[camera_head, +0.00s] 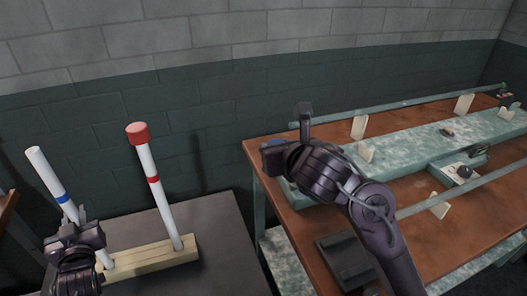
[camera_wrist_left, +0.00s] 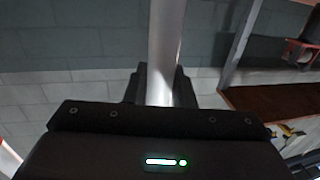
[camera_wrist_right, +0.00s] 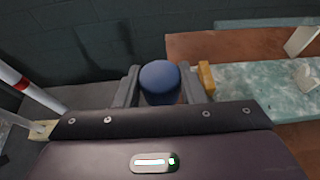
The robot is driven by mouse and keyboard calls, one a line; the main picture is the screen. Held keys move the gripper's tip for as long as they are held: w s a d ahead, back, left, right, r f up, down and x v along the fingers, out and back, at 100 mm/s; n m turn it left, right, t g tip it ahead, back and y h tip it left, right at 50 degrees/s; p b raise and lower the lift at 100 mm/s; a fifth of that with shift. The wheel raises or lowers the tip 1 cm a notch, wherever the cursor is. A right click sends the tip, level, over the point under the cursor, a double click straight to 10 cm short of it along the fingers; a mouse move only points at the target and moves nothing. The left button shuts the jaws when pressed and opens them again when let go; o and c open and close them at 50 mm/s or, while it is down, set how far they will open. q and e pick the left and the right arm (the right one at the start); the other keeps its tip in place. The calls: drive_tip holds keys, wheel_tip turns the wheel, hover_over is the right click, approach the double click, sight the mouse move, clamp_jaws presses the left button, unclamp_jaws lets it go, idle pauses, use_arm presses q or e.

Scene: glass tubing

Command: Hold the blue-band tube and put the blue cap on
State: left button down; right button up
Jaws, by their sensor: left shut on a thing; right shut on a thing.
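The white tube with the blue band (camera_head: 61,198) leans to the left above the wooden rack (camera_head: 150,257), its top end bare. My left gripper (camera_head: 80,218) is shut on this tube below the band; the left wrist view shows the white tube (camera_wrist_left: 166,40) between the fingers. My right gripper (camera_wrist_right: 160,88) is shut on the blue cap (camera_wrist_right: 160,78), which also shows in the head view (camera_head: 274,144). The cap is held in the air near the left end of the bench, well to the right of the blue-band tube.
A white tube with a red band (camera_head: 153,180) and a red cap (camera_head: 137,133) stands tilted in the rack between my grippers. A brown-topped bench (camera_head: 400,187) with glass tubing supports is at the right. A dark wall (camera_head: 215,120) rises behind.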

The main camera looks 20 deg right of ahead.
drive_tip(key=w+a+r+n+g+y, duration=0.1)
drive_tip(key=w+a+r+n+y, duration=0.1)
drive_tip(key=w+a+y, duration=0.3)
drive_tip(key=w+a+r+n, duration=0.2)
drive_tip(key=w+a+r, duration=0.15)
drive_tip(key=a, duration=0.45)
wheel_tip(320, 180, up, 8)
drive_tip(key=n+g+y, duration=0.8)
drive_tip(key=n+g, duration=0.2)
drive_tip(key=n, duration=0.1)
hover_over(36, 150)
drive_tip(key=shift+w+d+r, duration=0.1)
drive_tip(key=shift+w, duration=0.15)
drive_tip(key=shift+s+a, duration=0.2)
drive_tip(key=shift+a, duration=0.05)
drive_tip(key=shift+d, duration=0.1)
drive_tip(key=shift+f, duration=3.5)
